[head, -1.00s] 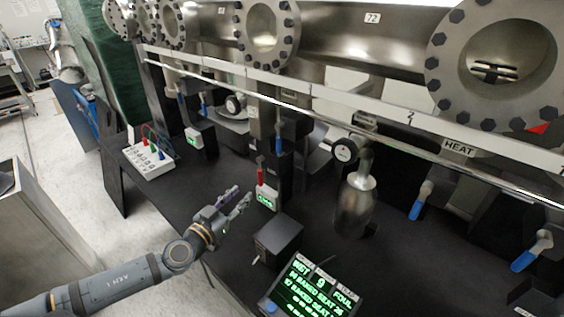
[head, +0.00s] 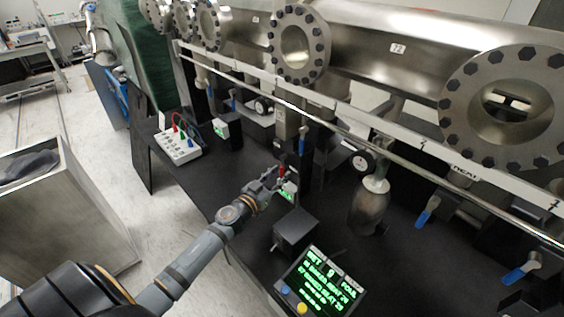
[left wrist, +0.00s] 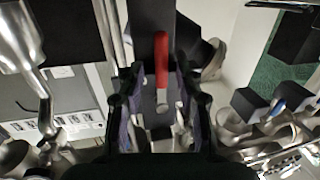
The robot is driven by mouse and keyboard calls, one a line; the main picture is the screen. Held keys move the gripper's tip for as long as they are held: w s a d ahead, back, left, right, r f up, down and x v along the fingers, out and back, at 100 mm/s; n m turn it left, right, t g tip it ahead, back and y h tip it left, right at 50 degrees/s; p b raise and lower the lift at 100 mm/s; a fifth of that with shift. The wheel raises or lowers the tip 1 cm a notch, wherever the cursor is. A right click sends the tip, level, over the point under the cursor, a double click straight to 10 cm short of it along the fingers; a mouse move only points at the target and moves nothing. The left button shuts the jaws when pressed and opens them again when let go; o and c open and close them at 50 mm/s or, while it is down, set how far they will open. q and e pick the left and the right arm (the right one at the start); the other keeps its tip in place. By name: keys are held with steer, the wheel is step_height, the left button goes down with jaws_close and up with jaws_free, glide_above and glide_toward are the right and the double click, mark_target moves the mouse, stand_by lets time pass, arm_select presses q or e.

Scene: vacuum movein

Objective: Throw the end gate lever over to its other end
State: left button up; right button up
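A lever with a red grip (head: 282,171) stands near the middle of the bench, beside a small green-lit display box (head: 288,190). It is the only red lever I see; no label names it as the end gate lever. My left gripper (head: 272,181) is right beside it. In the left wrist view the red lever (left wrist: 161,60) appears upright between the two dark fingers of my left gripper (left wrist: 161,98). The fingers are apart, with gaps on both sides of the lever. I cannot tell how deep the lever sits between them. My right gripper is out of view.
A black box (head: 295,230) and a green-text screen (head: 318,283) stand close to my left forearm. A metal flask (head: 369,205) and blue-handled levers (head: 427,212) are to the right. A long rail (head: 350,128) and flanged pipe run above. A white cable box (head: 180,146) sits left.

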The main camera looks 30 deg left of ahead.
arm_select(q)
steer(key=w, duration=0.2)
steer(key=shift+w+d+f, duration=0.1)
steer(key=shift+w, duration=0.2)
steer(key=shift+s, duration=0.1)
steer(key=shift+c, duration=0.2)
jaws_close()
